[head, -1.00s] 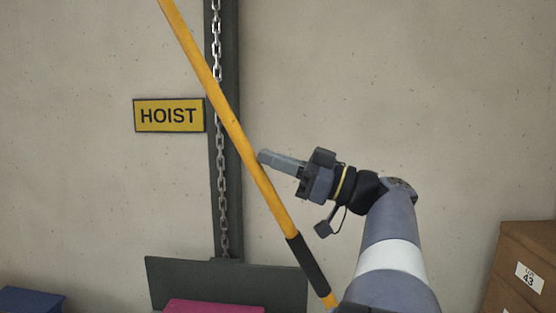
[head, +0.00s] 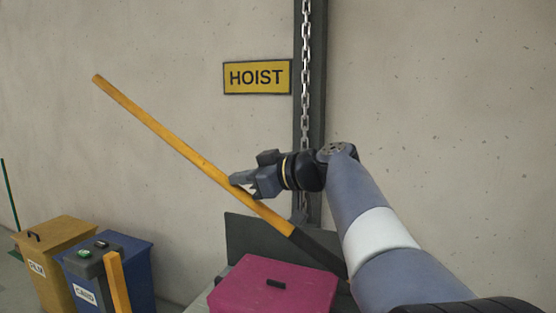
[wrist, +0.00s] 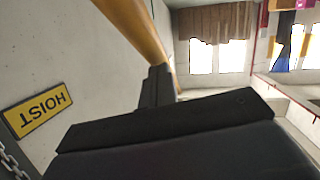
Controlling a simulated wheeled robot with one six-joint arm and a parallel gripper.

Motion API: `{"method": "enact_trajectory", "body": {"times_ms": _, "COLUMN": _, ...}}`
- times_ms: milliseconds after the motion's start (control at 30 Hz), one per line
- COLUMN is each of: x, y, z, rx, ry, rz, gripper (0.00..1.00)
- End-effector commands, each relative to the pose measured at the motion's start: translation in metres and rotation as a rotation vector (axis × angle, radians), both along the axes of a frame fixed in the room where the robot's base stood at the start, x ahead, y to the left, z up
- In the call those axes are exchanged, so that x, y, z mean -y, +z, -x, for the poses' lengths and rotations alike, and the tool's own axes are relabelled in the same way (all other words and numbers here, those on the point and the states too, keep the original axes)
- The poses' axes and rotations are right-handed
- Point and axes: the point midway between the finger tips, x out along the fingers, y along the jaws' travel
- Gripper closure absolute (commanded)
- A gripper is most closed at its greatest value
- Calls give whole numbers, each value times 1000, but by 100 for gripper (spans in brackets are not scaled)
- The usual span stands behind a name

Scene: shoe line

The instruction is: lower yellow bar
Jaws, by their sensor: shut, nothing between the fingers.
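The yellow bar (head: 170,138) slants in the head view from its free end at upper left down to a dark lower section at right, near the pink box. My gripper (head: 236,185) is at the bar's lower middle, its fingers shut and against or just in front of the bar; the head view does not settle which. Nothing shows held between the fingers. In the wrist view the bar (wrist: 135,28) runs close beside the dark fingers (wrist: 158,88). The bar's lowest end is hidden behind my arm.
A HOIST sign (head: 257,77) and a chain (head: 305,70) on a dark post (head: 318,110) are behind. A pink box (head: 275,285) stands below my gripper. A yellow bin (head: 50,260) and a blue bin (head: 135,270) stand at lower left, with a short yellow post (head: 118,282) in front.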

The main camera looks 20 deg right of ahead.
Motion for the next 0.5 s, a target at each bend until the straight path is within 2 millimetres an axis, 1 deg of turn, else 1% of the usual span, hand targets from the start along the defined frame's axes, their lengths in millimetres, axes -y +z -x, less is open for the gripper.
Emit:
{"method": "enact_trajectory", "body": {"times_ms": 33, "x": -12, "y": -26, "z": -8, "rx": -25, "ry": 7, "rz": 27, "gripper": 100}}
{"method": "enact_trajectory", "body": {"times_ms": 67, "x": -17, "y": -37, "z": -12, "rx": -40, "ry": 7, "rz": 43, "gripper": 100}}
{"method": "enact_trajectory", "body": {"times_ms": 100, "x": -23, "y": -52, "z": -18, "rx": -59, "ry": 6, "rz": 68, "gripper": 100}}
{"method": "enact_trajectory", "body": {"times_ms": 167, "x": -33, "y": -74, "z": -26, "rx": -88, "ry": 6, "rz": 101, "gripper": 100}}
{"method": "enact_trajectory", "body": {"times_ms": 200, "x": -38, "y": -90, "z": -31, "rx": -107, "ry": 6, "rz": 124, "gripper": 100}}
{"method": "enact_trajectory", "body": {"times_ms": 267, "x": -46, "y": -111, "z": -37, "rx": -133, "ry": 5, "rz": 155, "gripper": 100}}
{"method": "enact_trajectory", "body": {"times_ms": 300, "x": -50, "y": -125, "z": -40, "rx": -150, "ry": 4, "rz": 176, "gripper": 100}}
{"method": "enact_trajectory", "body": {"times_ms": 500, "x": -64, "y": -188, "z": -53, "rx": -222, "ry": 3, "rz": 265, "gripper": 100}}
